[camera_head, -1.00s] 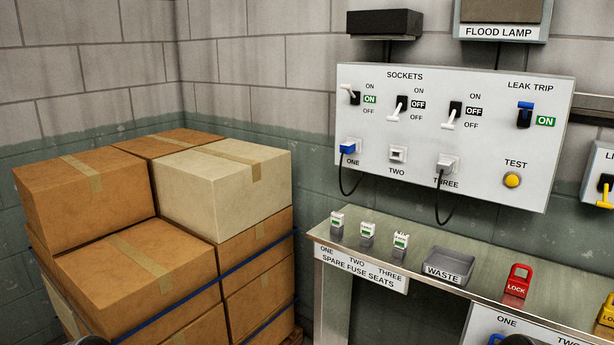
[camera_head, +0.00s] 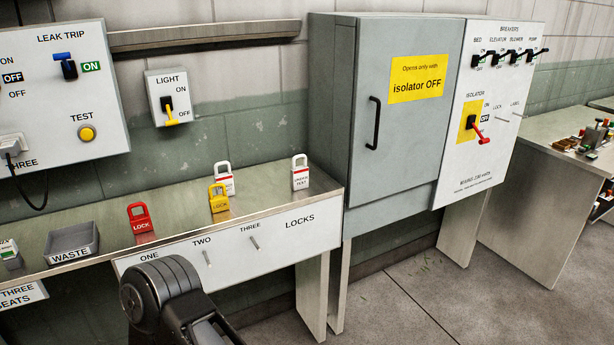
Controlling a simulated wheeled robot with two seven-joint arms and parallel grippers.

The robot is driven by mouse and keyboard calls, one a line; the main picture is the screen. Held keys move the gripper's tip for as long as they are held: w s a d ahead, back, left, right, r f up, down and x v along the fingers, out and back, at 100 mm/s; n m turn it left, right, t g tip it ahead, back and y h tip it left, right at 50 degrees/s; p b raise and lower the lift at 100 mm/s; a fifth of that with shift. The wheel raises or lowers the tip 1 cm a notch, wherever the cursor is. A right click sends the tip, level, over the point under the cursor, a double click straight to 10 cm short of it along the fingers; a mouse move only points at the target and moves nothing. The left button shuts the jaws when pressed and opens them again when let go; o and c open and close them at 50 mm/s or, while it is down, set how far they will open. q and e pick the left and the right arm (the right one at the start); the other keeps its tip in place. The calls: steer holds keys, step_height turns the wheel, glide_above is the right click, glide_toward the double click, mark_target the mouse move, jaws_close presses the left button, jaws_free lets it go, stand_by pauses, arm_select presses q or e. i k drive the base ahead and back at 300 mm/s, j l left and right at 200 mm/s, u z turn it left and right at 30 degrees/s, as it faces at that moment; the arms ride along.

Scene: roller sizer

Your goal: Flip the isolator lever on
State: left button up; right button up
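The isolator lever (camera_head: 479,132) has a red handle on a black pivot, set on a yellow plate (camera_head: 467,117) in the white breaker panel (camera_head: 480,170) at the right. Nothing touches the lever. Neither gripper is in view; only a dark arm link of mine shows at the bottom, left of centre.
A closed grey cabinet (camera_head: 395,150) marked "Opens only with isolator OFF" stands left of the panel. Several breaker switches (camera_head: 510,55) line the panel top. A bench (camera_head: 270,185) with locks (camera_head: 218,200) stands at left. Floor (camera_head: 400,295) before the panel is clear.

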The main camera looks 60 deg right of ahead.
mark_target(482, 141)
steer(key=z, duration=3.2)
steer(key=i+l+u, duration=0.1)
steer(key=i+l, duration=0.35)
steer(key=i+l+u, duration=0.1)
steer(key=i+l, duration=0.7)
steer(key=l, duration=0.15)
steer(key=i+l+u, duration=0.15)
steer(key=i+l, duration=0.25)
steer(key=i+l+u, duration=0.1)
steer(key=i+l, duration=0.25)
steer(key=l, duration=0.3)
steer(key=i+l+u, duration=0.1)
steer(key=i+l, duration=0.25)
steer(key=l, duration=0.25)
steer(key=i+l+u, duration=0.1)
steer(key=i+l, duration=0.25)
steer(key=l, duration=0.25)
steer(key=i+l, duration=0.3)
steer(key=l, duration=0.35)
steer(key=j+u, duration=0.05)
